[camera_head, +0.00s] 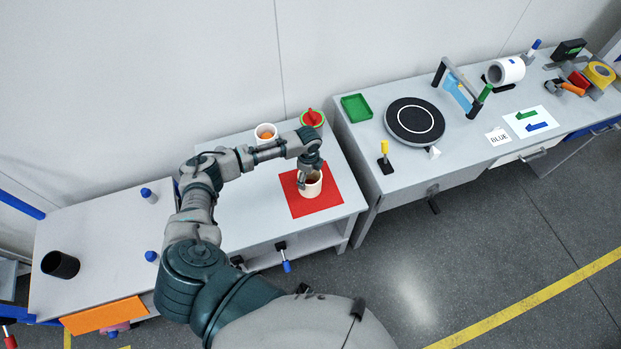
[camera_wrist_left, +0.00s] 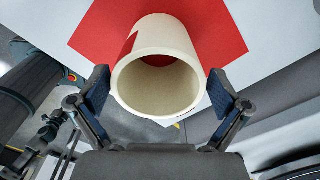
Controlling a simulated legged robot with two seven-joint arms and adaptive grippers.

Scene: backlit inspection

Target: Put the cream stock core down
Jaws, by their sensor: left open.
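The cream stock core (camera_head: 313,189), a hollow tube, stands on the red mat (camera_head: 325,204) on the middle table. My left gripper (camera_head: 310,172) is over it from above. In the left wrist view the core (camera_wrist_left: 158,105) shows its open end between the two fingers of my left gripper (camera_wrist_left: 158,82). The fingers are open, one on each side, with a small gap to the wall on both sides. The red mat (camera_wrist_left: 215,30) shows behind it. The fingertips are partly hidden in the head view. My right gripper is not in view.
A white cup with orange contents (camera_head: 265,133) and a red-green round item (camera_head: 312,118) stand behind the mat. The right bench holds a green tray (camera_head: 356,107) and a black turntable (camera_head: 391,119).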

